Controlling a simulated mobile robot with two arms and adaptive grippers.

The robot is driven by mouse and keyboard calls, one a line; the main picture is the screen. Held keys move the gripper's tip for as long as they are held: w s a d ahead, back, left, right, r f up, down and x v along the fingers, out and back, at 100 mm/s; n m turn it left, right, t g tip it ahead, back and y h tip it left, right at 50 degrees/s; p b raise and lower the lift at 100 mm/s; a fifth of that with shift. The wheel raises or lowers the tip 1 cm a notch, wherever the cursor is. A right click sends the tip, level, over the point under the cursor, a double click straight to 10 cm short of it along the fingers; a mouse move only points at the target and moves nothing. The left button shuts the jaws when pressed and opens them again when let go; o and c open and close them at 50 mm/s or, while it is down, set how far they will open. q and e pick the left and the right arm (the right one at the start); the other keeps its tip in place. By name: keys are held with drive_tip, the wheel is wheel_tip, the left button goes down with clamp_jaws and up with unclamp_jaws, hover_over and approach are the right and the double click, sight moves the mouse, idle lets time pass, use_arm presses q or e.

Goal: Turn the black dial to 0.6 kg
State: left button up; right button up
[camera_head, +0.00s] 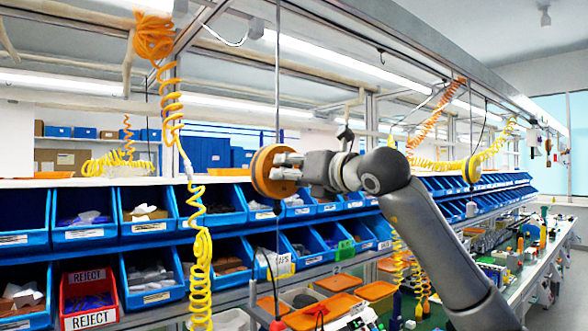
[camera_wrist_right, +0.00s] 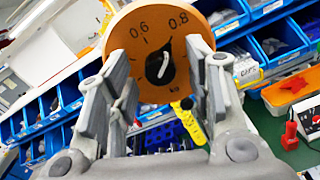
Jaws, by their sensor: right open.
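The black dial (camera_wrist_right: 160,68) sits in the middle of a round orange-brown scale disc (camera_wrist_right: 140,30) in the right wrist view. My right gripper (camera_wrist_right: 158,56) is open, with one finger on each side of the dial and gaps visible between. In the head view the disc (camera_head: 265,172) hangs edge-on at my right gripper (camera_head: 287,166). My left gripper is not in view.
Blue bins (camera_head: 150,226) line the shelves behind and below the disc. A red REJECT bin (camera_head: 90,297) stands lower left. Yellow coiled hoses (camera_head: 201,250) hang to the left. Orange-lidded boxes (camera_head: 335,283) sit on the bench below.

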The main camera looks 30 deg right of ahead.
drive_tip(key=shift+c, duration=0.3)
clamp_jaws()
drive_tip(key=n, duration=0.9)
drive_tip(key=shift+n, duration=0.4)
idle(0.3)
drive_tip(key=shift+o, duration=0.3)
unclamp_jaws()
